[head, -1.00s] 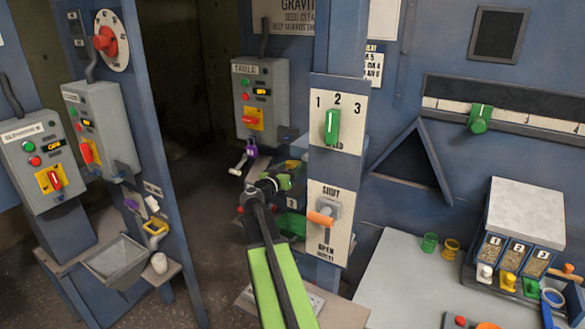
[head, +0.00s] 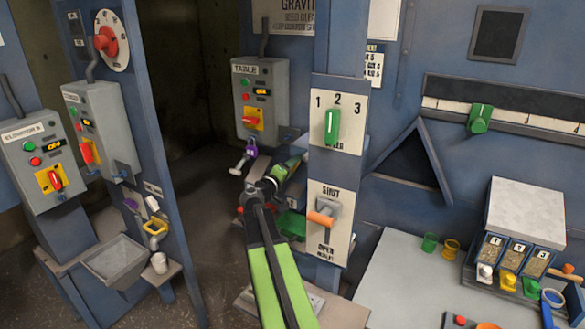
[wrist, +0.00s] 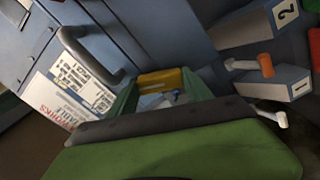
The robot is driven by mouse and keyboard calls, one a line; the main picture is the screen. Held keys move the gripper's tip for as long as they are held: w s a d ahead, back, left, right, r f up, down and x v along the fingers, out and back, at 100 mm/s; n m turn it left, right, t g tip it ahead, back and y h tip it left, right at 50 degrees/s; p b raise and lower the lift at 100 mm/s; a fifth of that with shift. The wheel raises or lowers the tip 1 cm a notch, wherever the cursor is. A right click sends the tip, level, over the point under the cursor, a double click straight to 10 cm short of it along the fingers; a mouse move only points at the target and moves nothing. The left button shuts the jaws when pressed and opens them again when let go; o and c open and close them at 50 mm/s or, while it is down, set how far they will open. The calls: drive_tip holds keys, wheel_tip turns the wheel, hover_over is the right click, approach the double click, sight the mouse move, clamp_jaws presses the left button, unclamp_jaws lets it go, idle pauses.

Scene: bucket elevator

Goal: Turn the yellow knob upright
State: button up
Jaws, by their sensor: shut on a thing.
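In the wrist view a yellow block-like knob (wrist: 165,79) lies between the tips of my green fingers. My gripper (wrist: 160,97) is shut on it. The knob looks tilted in this view, but its true angle is hard to judge. In the head view my gripper (head: 294,162) reaches behind the left side of the blue post (head: 336,185). The gripped knob cannot be made out there.
The post carries a green 1-2-3 lever (head: 331,126) and an orange-handled shut/open lever (head: 321,217) near my arm. A grey TABLE switch box (head: 261,98) stands behind.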

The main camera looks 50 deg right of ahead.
drive_tip(key=n, duration=0.4)
drive_tip(key=shift+n, duration=0.4)
idle(0.4)
drive_tip(key=o, duration=1.4)
drive_tip(key=shift+c, duration=0.2)
drive_tip(key=shift+a, duration=0.1)
drive_tip(key=v, duration=1.7)
drive_tip(key=shift+a, duration=0.1)
